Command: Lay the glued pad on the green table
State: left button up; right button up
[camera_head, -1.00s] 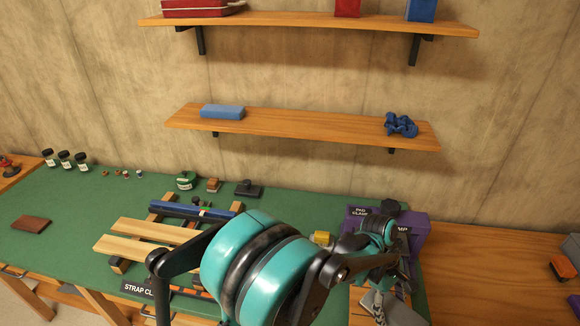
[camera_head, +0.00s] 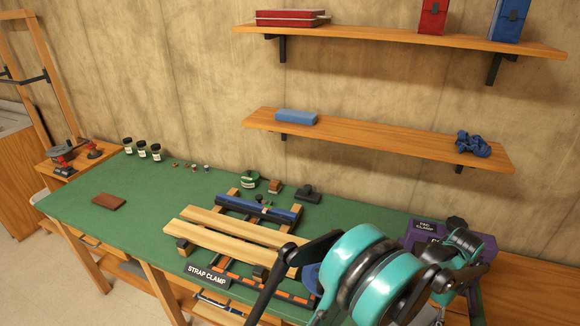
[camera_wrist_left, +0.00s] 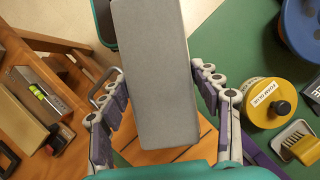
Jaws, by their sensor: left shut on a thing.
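The grey pad (camera_wrist_left: 155,75), a long flat block, fills the middle of the left wrist view. My left gripper (camera_wrist_left: 165,85) is shut on it, with one jointed finger along each side. Any glue on the pad cannot be made out. In the head view my teal left arm reaches to the right and hides most of that gripper at the bottom edge. The green table (camera_head: 150,185) runs along the wall and also shows in the left wrist view (camera_wrist_left: 240,40). My right gripper is in neither view.
Wooden slats (camera_head: 235,225) in a strap clamp lie mid-table. A purple pad clamp box (camera_head: 450,240) stands at the right end.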

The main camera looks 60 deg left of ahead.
aim_at(151, 216)
jog(key=k+u, duration=0.2)
jog(key=u, duration=0.25)
jog(key=k+j+u, duration=0.1)
jog(key=u, duration=2.35)
jog(key=i+l+u, duration=0.1)
jog(key=i+u, duration=0.35)
jog(key=i+l+u, duration=0.3)
jog(key=i+u, duration=0.2)
jog(key=i+z, duration=0.3)
jog(key=i+j+z, duration=0.25)
jog(key=i, duration=0.25)
jog(key=i+j+z, duration=0.1)
jog(key=i+z, duration=0.3)
jog(key=z, duration=2)
